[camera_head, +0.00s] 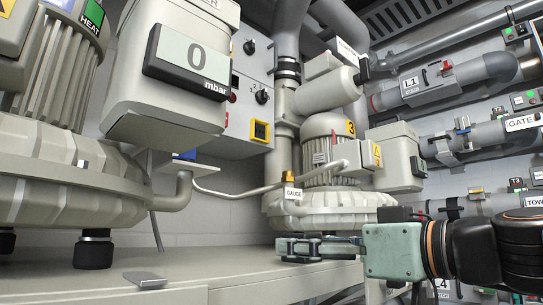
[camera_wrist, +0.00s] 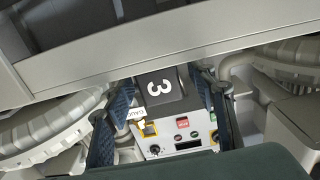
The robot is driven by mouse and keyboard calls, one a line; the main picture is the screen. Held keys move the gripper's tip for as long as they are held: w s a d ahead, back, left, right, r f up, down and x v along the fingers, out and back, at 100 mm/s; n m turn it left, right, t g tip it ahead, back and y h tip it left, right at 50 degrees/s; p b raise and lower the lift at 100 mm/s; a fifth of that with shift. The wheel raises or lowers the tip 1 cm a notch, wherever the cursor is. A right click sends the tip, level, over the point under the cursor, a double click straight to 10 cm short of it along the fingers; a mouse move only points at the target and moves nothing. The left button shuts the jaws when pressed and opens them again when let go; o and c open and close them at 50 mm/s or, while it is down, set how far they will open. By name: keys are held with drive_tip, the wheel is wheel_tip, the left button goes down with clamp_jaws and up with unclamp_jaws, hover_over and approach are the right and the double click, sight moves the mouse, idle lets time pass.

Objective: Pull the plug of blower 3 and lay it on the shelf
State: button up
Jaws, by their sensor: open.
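Blower 3 (camera_head: 330,205) stands at the back of the shelf in the head view, with a yellow 3 mark on its motor. The shelf (camera_head: 235,272) is the pale grey surface running under the blowers. My gripper (camera_head: 285,247) is level at the shelf's front edge, below and in front of blower 3, fingers pointing left. In the wrist view a dark block with a white 3 (camera_wrist: 158,88), seemingly the plug, shows between my two open fingers. I cannot tell whether they touch it. The head view does not show this block.
A white GAUGE tag (camera_head: 293,193) hangs by blower 3. Another blower (camera_head: 60,185) fills the left, with a pressure display (camera_head: 188,62) reading 0 mbar. A small metal plate (camera_head: 145,279) lies on the shelf. The shelf between is bare. Pipes (camera_head: 440,85) line the right wall.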

drive_tip(key=v, duration=2)
idle(0.7)
drive_tip(key=shift+r, duration=0.1)
idle(0.4)
drive_tip(key=w+a+f+m+g+h+p, duration=0.1)
drive_tip(key=w+a+f+m+g+h, duration=0.2)
drive_tip(key=f, duration=0.7)
drive_tip(key=a+f+m+g+h+p, duration=0.1)
drive_tip(key=a+f+m+h, duration=0.3)
drive_tip(key=f, duration=0.6)
wheel_tip(320, 180, down, 18)
drive_tip(key=s+d+m+g+h, duration=0.1)
drive_tip(key=s+m+g+h, duration=0.15)
drive_tip(key=h, duration=0.25)
wheel_tip(320, 180, up, 37)
drive_tip(key=p, duration=3.8)
drive_tip(key=shift+s+d+g+h+p, duration=0.35)
drive_tip(key=shift+d+h, duration=0.05)
drive_tip(key=shift+d, duration=0.1)
drive_tip(key=shift+n, duration=0.25)
